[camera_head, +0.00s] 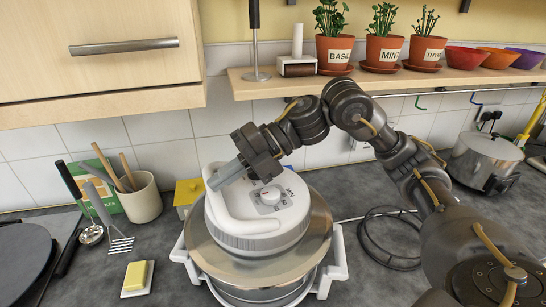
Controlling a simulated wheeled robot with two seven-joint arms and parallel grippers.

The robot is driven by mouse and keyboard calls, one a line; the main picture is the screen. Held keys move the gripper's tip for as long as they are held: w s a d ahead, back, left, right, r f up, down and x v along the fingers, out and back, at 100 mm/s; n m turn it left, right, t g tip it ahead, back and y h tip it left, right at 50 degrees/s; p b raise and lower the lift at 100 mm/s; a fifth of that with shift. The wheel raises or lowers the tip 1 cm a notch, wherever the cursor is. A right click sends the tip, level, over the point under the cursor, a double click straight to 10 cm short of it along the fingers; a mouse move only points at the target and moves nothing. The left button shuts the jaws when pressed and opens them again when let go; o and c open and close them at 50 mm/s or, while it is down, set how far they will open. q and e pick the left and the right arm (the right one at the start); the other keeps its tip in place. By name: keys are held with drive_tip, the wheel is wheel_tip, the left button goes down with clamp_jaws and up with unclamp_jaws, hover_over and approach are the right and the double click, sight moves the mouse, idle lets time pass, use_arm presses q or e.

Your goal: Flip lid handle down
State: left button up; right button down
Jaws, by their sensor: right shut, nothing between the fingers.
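A white lid (285,212) with a small red mark and a printed dial sits tilted on a wide metal pot (315,250) with white side handles. The lid's white handle (215,210) curves along the left side of its top. My right gripper (210,184) reaches in from the right over the back left of the lid. Its fingers are shut and empty, pointing left at the back end of the handle. I cannot tell whether they touch it. The gripper hides part of the lid's back edge. My left gripper is out of view.
A shelf (420,80) with herb pots and bowls hangs behind my right arm. A utensil crock (142,200), a yellow box (186,193) and a butter dish (136,279) stand left. A steel cooker (485,158) and coiled black cable (388,262) lie right.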

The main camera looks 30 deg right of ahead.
drive_tip(key=r, duration=0.1)
drive_tip(key=d+r+p, duration=0.1)
drive_tip(key=r+p, duration=0.1)
drive_tip(key=shift+d+r, duration=0.2)
drive_tip(key=shift+d, duration=0.05)
drive_tip(key=s+d+r+b, duration=0.1)
drive_tip(key=d+r+b, duration=0.1)
drive_tip(key=d+r, duration=0.3)
drive_tip(key=shift+d+r+b, duration=0.15)
drive_tip(key=shift+r+b, duration=0.15)
drive_tip(key=shift+r, duration=1.6)
drive_tip(key=shift+s, duration=0.1)
